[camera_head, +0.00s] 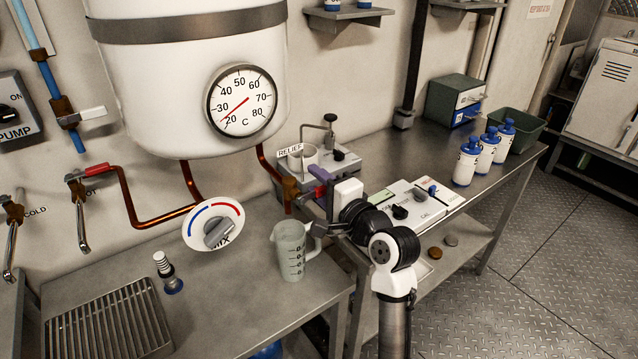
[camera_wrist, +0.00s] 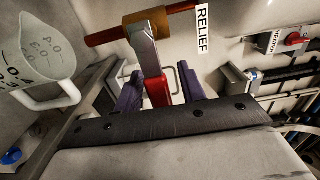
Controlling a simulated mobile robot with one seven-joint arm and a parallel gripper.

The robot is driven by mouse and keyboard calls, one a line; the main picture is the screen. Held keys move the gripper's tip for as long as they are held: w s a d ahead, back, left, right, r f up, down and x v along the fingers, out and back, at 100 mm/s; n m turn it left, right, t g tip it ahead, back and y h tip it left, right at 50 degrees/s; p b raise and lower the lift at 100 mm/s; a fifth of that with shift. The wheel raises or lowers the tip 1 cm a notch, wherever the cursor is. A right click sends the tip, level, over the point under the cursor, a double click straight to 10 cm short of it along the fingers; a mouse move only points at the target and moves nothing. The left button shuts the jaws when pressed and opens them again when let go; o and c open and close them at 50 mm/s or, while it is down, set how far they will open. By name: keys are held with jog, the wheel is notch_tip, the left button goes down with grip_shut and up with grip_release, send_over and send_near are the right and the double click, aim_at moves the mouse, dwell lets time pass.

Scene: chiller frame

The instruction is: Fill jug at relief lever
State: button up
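The jug (camera_head: 289,252), translucent with dark graduations, stands upright on the left bench near its right edge. It also shows in the wrist view (camera_wrist: 42,48) at the left; I cannot tell whether it holds liquid. The relief valve (camera_head: 290,188) is a brass body on the copper pipe, just above the jug in the picture. Its red-ended lever (camera_wrist: 157,91) points toward my wrist. My gripper (camera_head: 311,181) has purple fingers, apart on either side of the lever in the wrist view (camera_wrist: 161,88). Contact with the lever is not visible.
The white tank with a dial (camera_head: 241,101) hangs above the bench. The mix knob (camera_head: 214,226), a small bottle (camera_head: 167,272) and a drain grate (camera_head: 108,320) lie left of the jug. Blue-capped bottles (camera_head: 466,162) and a green bin (camera_head: 522,130) stand on the right bench.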

grip_shut()
jog(key=shift+r+n, duration=0.1)
jog(key=shift+n, duration=0.2)
jog(key=shift+s+a+r+n+b, duration=0.25)
jog(key=shift+r+n+b, duration=0.45)
jog(key=shift+n, duration=0.95)
jog(key=shift+s+a+r+n+b, duration=0.25)
jog(key=shift+r+n+b, duration=0.45)
jog(key=shift+n, duration=1)
jog(key=shift+s+a+r+n+b, duration=0.1)
jog(key=shift+a+r+n+b, duration=0.45)
jog(key=shift+n, duration=1.1)
jog(key=shift+d, duration=0.2)
grip_release()
jog(key=shift+r, duration=0.1)
jog(key=b+v, duration=0.2)
jog(key=v, duration=1.2)
jog(key=shift+b, duration=0.35)
